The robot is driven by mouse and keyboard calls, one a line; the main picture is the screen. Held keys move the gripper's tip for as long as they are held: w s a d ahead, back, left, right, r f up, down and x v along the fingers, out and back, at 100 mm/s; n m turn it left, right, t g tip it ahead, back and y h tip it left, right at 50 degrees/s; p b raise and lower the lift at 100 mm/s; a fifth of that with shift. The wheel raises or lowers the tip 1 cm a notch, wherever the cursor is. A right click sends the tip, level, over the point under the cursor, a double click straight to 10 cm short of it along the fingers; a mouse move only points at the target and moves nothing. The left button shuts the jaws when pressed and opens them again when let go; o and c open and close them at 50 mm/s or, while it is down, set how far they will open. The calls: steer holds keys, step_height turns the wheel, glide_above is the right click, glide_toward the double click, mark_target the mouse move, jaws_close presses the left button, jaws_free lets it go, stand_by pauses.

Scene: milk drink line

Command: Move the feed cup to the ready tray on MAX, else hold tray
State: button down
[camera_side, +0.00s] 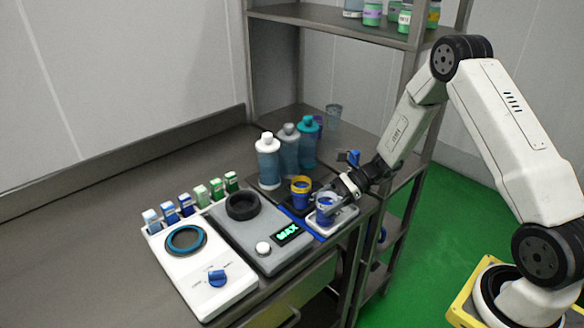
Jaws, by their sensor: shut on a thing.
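My gripper (335,196) reaches in from the right and is shut on a small blue cup with a pale rim (325,217), which I take to be the feed cup. The cup is upright over a white tray (346,217) at the bench's right corner; I cannot tell whether it touches the tray. The grey machine's display (288,234) reads MAX in green. A yellow and blue cup (300,192) stands just behind, on a dark tray (284,199). No label shows which tray is ready or hold.
Three bottles (289,152) stand behind the cups. The grey machine (262,256) has a black ring (242,206) and white knob. A white machine (205,278) with a blue knob is further left. Several small blue and green packs stand behind. The left bench is clear.

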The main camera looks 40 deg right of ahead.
steer(key=shift+f, duration=0.2)
jaws_free()
steer(key=shift+r, duration=0.25)
steer(key=shift+s+d+r, duration=0.1)
steer(key=shift+d, duration=0.25)
steer(key=v, duration=0.2)
steer(key=shift+d+r, duration=0.1)
steer(key=shift+r, duration=0.3)
step_height(320, 180, up, 6)
steer(key=shift+r, duration=0.15)
steer(key=shift+s, duration=0.1)
